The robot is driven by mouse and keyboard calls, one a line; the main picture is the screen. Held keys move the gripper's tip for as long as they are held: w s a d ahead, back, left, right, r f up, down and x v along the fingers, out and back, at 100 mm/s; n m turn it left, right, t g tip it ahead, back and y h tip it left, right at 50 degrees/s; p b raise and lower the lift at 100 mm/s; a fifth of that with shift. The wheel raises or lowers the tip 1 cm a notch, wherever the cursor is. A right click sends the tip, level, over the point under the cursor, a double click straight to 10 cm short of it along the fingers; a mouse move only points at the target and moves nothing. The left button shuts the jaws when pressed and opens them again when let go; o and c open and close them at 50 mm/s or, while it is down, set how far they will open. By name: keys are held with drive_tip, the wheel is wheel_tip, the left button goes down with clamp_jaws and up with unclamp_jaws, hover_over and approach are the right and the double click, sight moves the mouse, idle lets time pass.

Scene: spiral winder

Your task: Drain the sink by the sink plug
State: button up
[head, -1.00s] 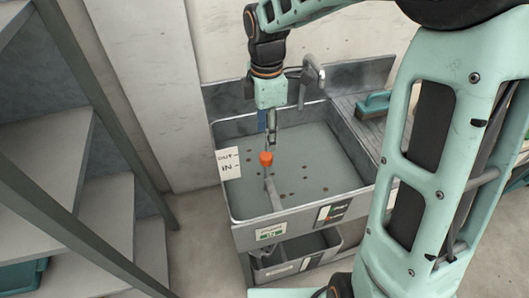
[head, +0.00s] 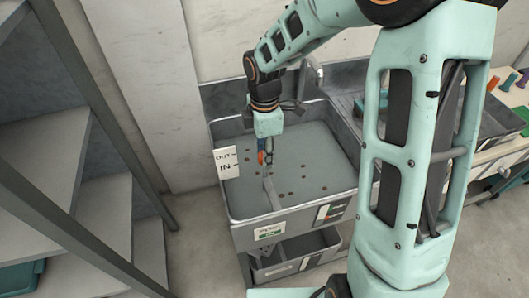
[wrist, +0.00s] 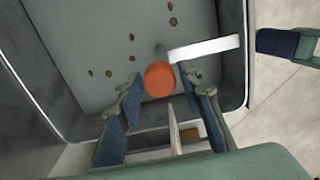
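The sink (head: 318,160) is a grey basin with several dark spots on its floor. In the wrist view the orange knob (wrist: 159,79) lies in the gap between my two blue-padded fingertips. My gripper (wrist: 165,88) is open, with a finger on each side and space around the knob. In the head view my gripper (head: 266,150) points down into the basin and partly covers the knob. The plug's lower part is hard to make out.
The white IN/OUT card (head: 227,163) stands at the basin's left rim. A pale bar (wrist: 205,47) runs from near the knob to the basin wall. A faucet (head: 313,74) rises at the back. A shelf rack (head: 50,150) stands at the left.

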clamp_jaws()
wheel_tip(320, 180, up, 4)
drive_tip(key=p, duration=0.3)
drive_tip(key=shift+o, duration=2.1)
unclamp_jaws()
drive_tip(key=shift+f, duration=0.1)
wheel_tip(320, 180, up, 12)
